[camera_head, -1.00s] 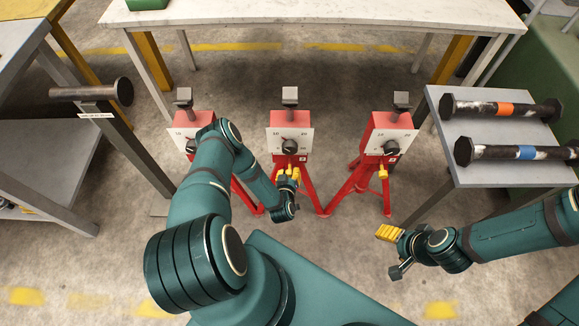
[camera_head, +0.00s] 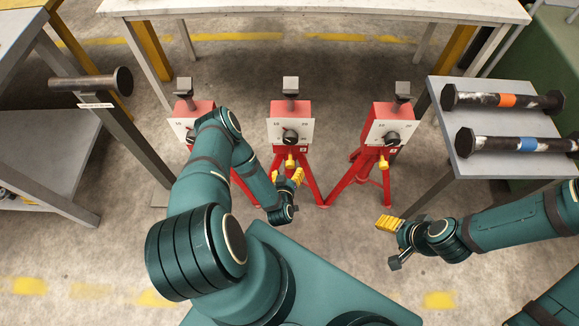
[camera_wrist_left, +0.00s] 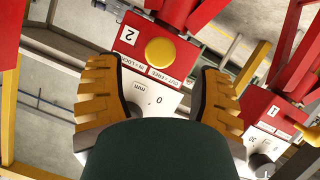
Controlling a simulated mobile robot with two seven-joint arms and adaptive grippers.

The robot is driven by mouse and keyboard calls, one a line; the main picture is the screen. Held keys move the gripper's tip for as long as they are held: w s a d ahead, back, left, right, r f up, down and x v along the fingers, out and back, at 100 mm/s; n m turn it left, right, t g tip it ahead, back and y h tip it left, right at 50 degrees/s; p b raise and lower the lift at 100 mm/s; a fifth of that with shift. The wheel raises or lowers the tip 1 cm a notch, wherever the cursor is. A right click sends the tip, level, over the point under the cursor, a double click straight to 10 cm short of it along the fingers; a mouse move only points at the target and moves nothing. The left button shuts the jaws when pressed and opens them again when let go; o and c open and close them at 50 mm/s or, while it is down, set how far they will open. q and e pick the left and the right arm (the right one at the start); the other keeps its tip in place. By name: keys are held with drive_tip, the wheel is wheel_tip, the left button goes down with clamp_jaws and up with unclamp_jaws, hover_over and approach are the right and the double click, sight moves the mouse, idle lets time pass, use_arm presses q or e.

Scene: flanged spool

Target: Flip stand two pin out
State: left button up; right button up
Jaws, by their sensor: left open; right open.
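Stand two (camera_head: 290,112) is the middle red stand, with a white dial plate and a grey post on top. In the left wrist view its "2" label (camera_wrist_left: 129,35) shows beside a round yellow pin knob (camera_wrist_left: 160,51), above the words "IN = LOCK" and "OUT = FREE". I cannot tell how far the pin stands out. The knob (camera_head: 290,161) also shows in the head view. My left gripper (camera_head: 298,177) is open and empty just in front of it, fingers (camera_wrist_left: 160,95) apart, not touching the knob. My right gripper (camera_head: 384,224) is open and empty at the lower right.
Red stands (camera_head: 388,128) flank the middle one; my left arm partly covers the left one (camera_head: 190,113). The grey table (camera_head: 470,178) at right holds two spools with orange (camera_head: 507,101) and blue bands (camera_head: 527,145). Another spool (camera_head: 90,82) rests at left. A white table (camera_head: 330,10) stands behind.

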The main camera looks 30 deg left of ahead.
use_arm(q)
drive_tip(key=shift+v, duration=1.3)
